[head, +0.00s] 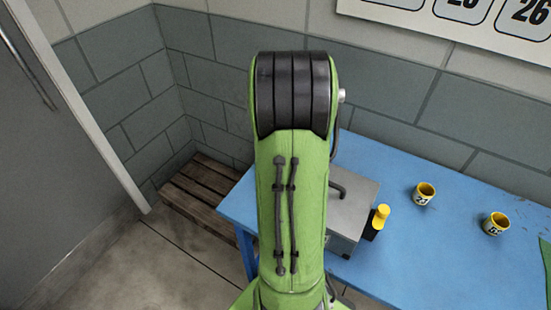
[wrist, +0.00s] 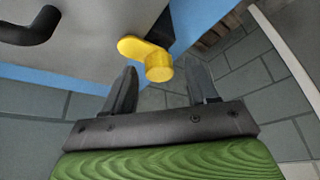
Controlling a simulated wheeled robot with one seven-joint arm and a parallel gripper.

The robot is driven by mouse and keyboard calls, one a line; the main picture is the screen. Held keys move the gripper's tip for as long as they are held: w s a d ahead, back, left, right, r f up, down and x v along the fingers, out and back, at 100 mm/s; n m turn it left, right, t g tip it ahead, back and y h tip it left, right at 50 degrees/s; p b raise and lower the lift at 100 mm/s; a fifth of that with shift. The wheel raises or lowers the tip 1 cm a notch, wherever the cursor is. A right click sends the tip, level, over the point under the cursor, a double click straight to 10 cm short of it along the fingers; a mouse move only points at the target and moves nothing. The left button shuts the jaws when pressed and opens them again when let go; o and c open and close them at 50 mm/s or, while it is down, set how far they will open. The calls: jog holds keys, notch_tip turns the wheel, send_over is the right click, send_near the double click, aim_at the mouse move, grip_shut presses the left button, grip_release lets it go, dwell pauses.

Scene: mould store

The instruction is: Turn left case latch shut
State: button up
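The grey metal case (head: 352,214) stands on the blue table, partly hidden by my arm. A yellow latch (head: 381,214) with a dark plate shows at its right end in the head view. The wrist view shows a yellow latch (wrist: 146,50) with a round knob and a flat arm pointing left, toward the grey case surface (wrist: 90,52). It appears to be the left one, hidden behind my arm in the head view. My gripper (wrist: 163,76) is open, its fingers on either side of the knob; contact cannot be told.
The case's dark handle (wrist: 32,28) is at the upper left of the wrist view. Two yellow cups (head: 424,194) (head: 495,223) stand on the blue table (head: 460,262) to the right. A wooden pallet (head: 203,190) lies by the block wall. Bare floor is at left.

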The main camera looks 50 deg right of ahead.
jog(key=p+v, duration=0.3)
jog(key=v, duration=1.2)
jog(key=shift+r, duration=0.35)
jog(key=shift+s+a, duration=0.1)
jog(key=shift+a, duration=0.05)
